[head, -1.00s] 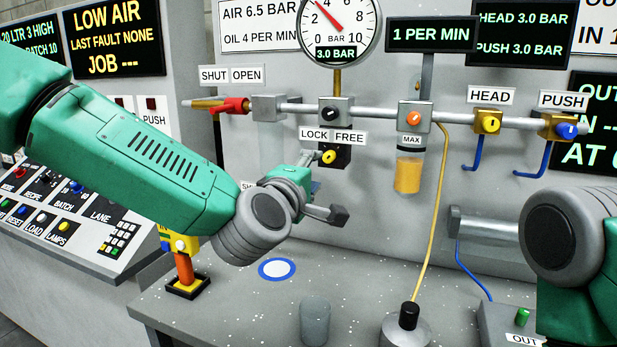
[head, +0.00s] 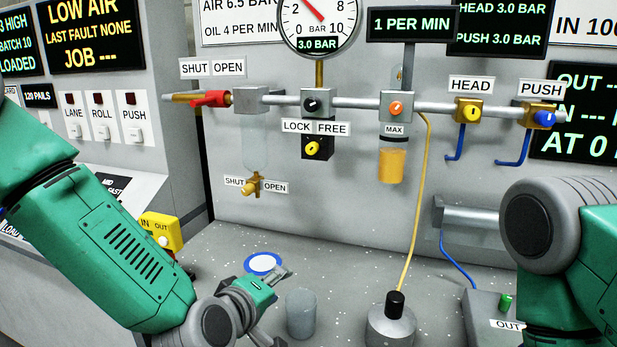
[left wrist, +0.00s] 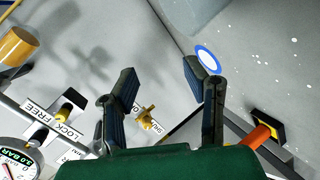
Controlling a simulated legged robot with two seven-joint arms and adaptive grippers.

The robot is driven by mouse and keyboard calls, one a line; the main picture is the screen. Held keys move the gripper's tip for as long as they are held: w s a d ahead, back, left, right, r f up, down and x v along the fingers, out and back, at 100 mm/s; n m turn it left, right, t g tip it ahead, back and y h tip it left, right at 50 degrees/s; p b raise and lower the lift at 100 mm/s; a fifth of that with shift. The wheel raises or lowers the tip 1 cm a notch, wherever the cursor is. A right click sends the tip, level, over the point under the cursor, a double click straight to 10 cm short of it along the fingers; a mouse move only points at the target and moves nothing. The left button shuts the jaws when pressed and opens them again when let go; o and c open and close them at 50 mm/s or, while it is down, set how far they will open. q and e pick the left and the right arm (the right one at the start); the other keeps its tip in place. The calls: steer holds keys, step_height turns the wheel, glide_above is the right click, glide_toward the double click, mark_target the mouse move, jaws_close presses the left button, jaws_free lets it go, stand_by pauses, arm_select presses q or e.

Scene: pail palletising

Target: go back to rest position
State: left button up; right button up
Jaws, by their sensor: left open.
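My left gripper (head: 283,298) is low over the grey bench in the head view, near the blue-ringed white disc (head: 263,263) and left of a grey cup (head: 301,314). In the left wrist view its two dark fingers stand well apart with nothing between them, so the gripper (left wrist: 158,82) is open and empty. The blue-ringed disc also shows beside one finger in the left wrist view (left wrist: 208,59). My right arm (head: 560,240) comes in at the right edge of the head view; its gripper is out of frame.
The air line (head: 360,104) with its valves crosses the back panel. A small brass drain valve (head: 252,185) hangs at its left. A yellow IN/OUT box (head: 162,233) stands left. A grey flask (head: 391,326) with a yellow hose and an OUT box (head: 492,318) are at the front right.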

arm_select(q)
steer(key=s+a+f+m+g+y+b, duration=0.1)
steer(key=s+a+f+m+g, duration=0.3)
steer(key=s+f, duration=0.5)
steer(key=s+a+f+m+g+y, duration=0.15)
steer(key=s+a+f, duration=0.4)
steer(key=f, duration=0.65)
steer(key=s+a+f+m+g+y, duration=0.1)
steer(key=s+a+f+m+g, duration=0.1)
steer(key=s+a, duration=0.4)
steer(key=s+a+f+m+g+y, duration=0.1)
steer(key=s+a+f+g, duration=0.3)
steer(key=s, duration=0.9)
step_height(320, 180, down, 2)
steer(key=shift+s+a+f+m+b, duration=0.1)
steer(key=shift+s+a+m+b, duration=0.35)
steer(key=shift+a, duration=0.8)
steer(key=shift+w+y, duration=0.25)
steer(key=shift+w, duration=0.05)
